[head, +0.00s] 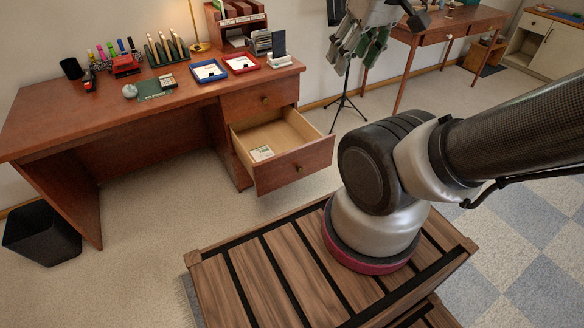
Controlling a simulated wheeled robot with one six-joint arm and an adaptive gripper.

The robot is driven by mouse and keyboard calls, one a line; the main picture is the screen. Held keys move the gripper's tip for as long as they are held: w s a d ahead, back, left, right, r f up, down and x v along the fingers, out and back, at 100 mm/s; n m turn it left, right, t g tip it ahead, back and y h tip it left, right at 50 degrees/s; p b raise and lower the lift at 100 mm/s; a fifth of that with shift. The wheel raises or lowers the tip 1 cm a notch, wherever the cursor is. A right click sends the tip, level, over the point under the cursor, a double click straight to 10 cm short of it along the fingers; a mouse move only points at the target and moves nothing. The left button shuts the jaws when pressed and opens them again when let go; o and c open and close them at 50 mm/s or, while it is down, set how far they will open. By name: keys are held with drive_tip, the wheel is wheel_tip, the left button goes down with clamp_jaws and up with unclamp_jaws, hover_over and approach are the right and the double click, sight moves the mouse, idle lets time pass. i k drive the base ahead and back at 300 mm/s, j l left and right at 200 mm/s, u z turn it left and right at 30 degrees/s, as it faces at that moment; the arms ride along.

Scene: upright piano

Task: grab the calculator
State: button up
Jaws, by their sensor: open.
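A small dark object with a pale top edge, which looks like the calculator (167,82), lies on the wooden desk, at the right end of a green mat (149,90). It is too small to make out its keys. My gripper (356,48) is at the top of the head view, up in the air to the right of the desk. Its greenish-grey fingers are apart with nothing seen between them. It is well away from the calculator.
The desk (60,117) also holds a blue tray (209,71), a red tray (241,63), a phone on a stand (279,44), a lamp and pens. An open drawer (293,165) juts out, with a pale card inside. A black bin (41,234) stands at left.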

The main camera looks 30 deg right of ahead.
sight(168, 82)
drive_tip(key=i+j+u, duration=0.3)
drive_tip(key=i+j, duration=0.65)
drive_tip(key=i, duration=0.3)
drive_tip(key=i+z, duration=0.3)
drive_tip(key=i, duration=0.2)
drive_tip(key=i+j+z, duration=0.15)
drive_tip(key=i+z, duration=0.15)
drive_tip(key=i, duration=0.2)
